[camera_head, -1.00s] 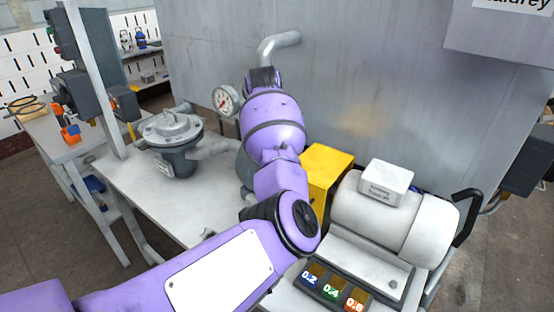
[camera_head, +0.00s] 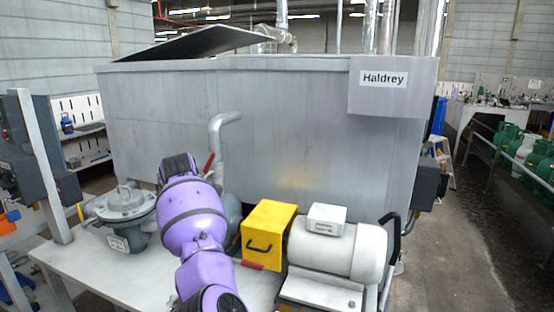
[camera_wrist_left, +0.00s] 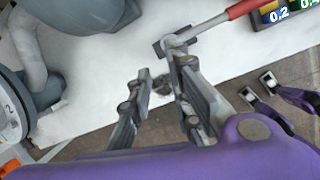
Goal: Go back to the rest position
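My left arm, purple, rises at the lower middle of the head view, over the white workbench (camera_head: 80,262). Its gripper is hidden there behind the wrist. In the left wrist view my left gripper (camera_wrist_left: 160,70) has its grey fingers apart, with nothing held between them. A red-handled metal tool or lever (camera_wrist_left: 240,10) lies just beyond the fingertips; its red end also shows on the bench in the head view (camera_head: 252,265). I cannot tell whether a fingertip touches it.
A grey round valve body (camera_head: 124,205) stands left of my arm. A yellow box (camera_head: 268,232) and a white motor-like cylinder (camera_head: 335,248) stand to its right. A large grey metal tank (camera_head: 290,130) rises behind the bench. The floor at the right (camera_head: 450,240) is clear.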

